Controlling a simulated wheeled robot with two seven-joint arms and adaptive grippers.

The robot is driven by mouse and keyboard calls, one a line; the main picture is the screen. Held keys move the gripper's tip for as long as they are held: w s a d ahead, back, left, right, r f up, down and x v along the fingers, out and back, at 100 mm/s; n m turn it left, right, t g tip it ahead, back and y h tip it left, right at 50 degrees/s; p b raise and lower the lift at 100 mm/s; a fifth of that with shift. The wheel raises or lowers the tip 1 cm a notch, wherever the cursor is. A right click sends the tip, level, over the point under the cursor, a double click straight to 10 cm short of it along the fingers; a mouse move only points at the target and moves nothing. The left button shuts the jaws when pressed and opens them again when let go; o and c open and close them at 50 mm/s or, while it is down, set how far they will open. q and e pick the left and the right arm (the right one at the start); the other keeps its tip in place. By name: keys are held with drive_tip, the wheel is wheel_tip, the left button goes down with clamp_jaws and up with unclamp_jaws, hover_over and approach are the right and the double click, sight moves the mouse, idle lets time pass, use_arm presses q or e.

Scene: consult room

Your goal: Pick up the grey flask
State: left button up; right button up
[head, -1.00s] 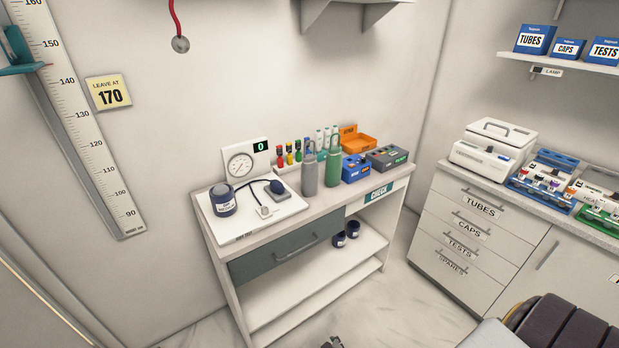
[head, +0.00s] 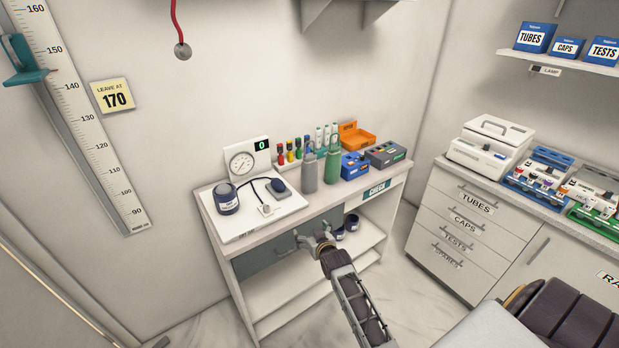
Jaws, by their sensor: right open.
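The grey flask (head: 309,173) stands upright on the top of the small white table (head: 222,247), left of the green flask (head: 333,166). A loop shows at its top. My right gripper (head: 312,236) is open and empty in front of the table's teal drawer (head: 269,257), lower in the picture than the grey flask and apart from it. Its arm comes up from the bottom of the picture. My left gripper is out of view.
Small coloured bottles (head: 291,152) stand behind.

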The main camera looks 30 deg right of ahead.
drive_tip(key=w+d+r+m+t+h, duration=0.1)
drive_tip(key=w+d+r+t, duration=0.1)
drive_tip(key=r, duration=0.4)
drive_tip(key=w+d+r+m+t+h, duration=0.1)
drive_tip(key=w+d+r, duration=0.2)
drive_tip(key=r, duration=0.3)
drive_tip(key=shift+w+d+r+t+h+p, duration=0.25)
drive_tip(key=shift+w+d+t+h+p, duration=0.05)
drive_tip(key=shift+d+t+h+p, duration=0.15)
